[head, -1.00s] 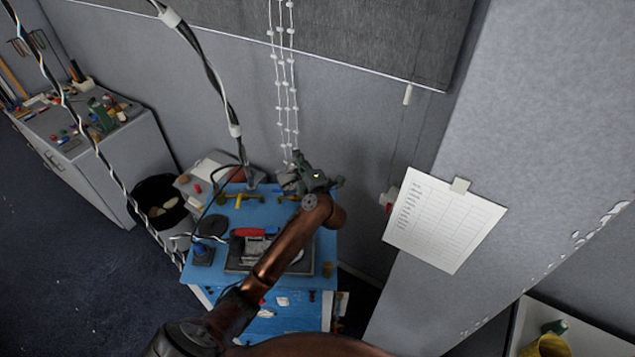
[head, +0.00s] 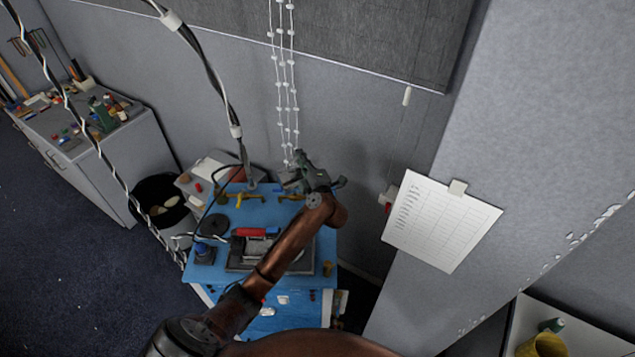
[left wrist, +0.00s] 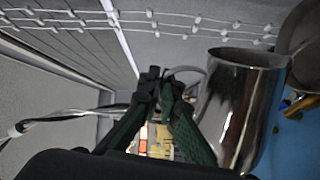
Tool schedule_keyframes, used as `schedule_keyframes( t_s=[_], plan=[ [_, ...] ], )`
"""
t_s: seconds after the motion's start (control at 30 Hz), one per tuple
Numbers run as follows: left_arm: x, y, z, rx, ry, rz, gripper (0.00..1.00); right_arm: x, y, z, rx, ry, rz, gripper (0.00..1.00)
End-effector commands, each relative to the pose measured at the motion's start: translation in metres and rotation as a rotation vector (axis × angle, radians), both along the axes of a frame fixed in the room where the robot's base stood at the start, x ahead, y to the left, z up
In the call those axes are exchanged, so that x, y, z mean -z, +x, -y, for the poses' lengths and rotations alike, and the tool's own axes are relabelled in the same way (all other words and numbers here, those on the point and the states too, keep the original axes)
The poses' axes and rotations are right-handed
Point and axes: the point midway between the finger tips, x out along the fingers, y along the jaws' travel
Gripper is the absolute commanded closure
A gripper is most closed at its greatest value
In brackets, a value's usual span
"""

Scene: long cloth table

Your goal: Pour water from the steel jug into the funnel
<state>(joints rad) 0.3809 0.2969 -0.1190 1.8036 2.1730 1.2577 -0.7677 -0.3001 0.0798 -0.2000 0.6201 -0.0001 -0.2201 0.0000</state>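The steel jug (left wrist: 240,105) fills the right of the left wrist view, its rim toward the top of that picture. The wall chains run sideways there, so the wrist is rolled and the jug looks tipped well over. My left gripper (left wrist: 160,85) has its dark green fingers close together at the jug's handle (left wrist: 186,72) and looks shut on it. In the head view the left gripper (head: 312,178) is over the far edge of the blue table. A rounded grey-brown shape (left wrist: 300,35) beside the jug's rim may be the funnel, partly cut off. No water stream is visible. My right gripper is not in view.
The blue table (head: 262,217) holds a grey tool with a red part (head: 257,232) and yellow fittings (head: 240,199). A bin (head: 160,205) stands to its left. White beaded strings (head: 285,80) hang behind the gripper. A paper sheet (head: 440,222) is on the right wall.

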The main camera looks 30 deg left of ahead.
Motion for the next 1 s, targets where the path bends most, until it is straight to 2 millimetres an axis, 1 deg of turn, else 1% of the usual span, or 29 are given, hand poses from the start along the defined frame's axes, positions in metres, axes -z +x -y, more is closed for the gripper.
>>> schedule_keyframes(
  t_s=[0.5, 0.57, 0.7, 0.8, 0.87, 1.0],
  plan=[
    [-0.003, 0.003, 0.003, 0.002, 0.018, -0.019, 1.00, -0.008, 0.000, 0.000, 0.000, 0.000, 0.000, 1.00],
    [0.000, 0.002, 0.001, 0.001, 0.012, -0.008, 1.00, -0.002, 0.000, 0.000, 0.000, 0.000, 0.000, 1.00],
    [0.012, -0.010, -0.008, 0.001, -0.047, 0.066, 1.00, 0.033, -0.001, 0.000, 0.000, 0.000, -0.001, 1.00],
    [0.016, -0.021, -0.017, 0.002, -0.093, 0.121, 1.00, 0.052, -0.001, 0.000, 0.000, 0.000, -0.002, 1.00],
    [0.014, -0.025, -0.020, 0.003, -0.108, 0.139, 1.00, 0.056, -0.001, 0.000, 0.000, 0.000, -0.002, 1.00],
    [0.010, -0.027, -0.022, 0.003, -0.117, 0.148, 1.00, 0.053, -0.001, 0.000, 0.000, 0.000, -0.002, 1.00]
  ],
)
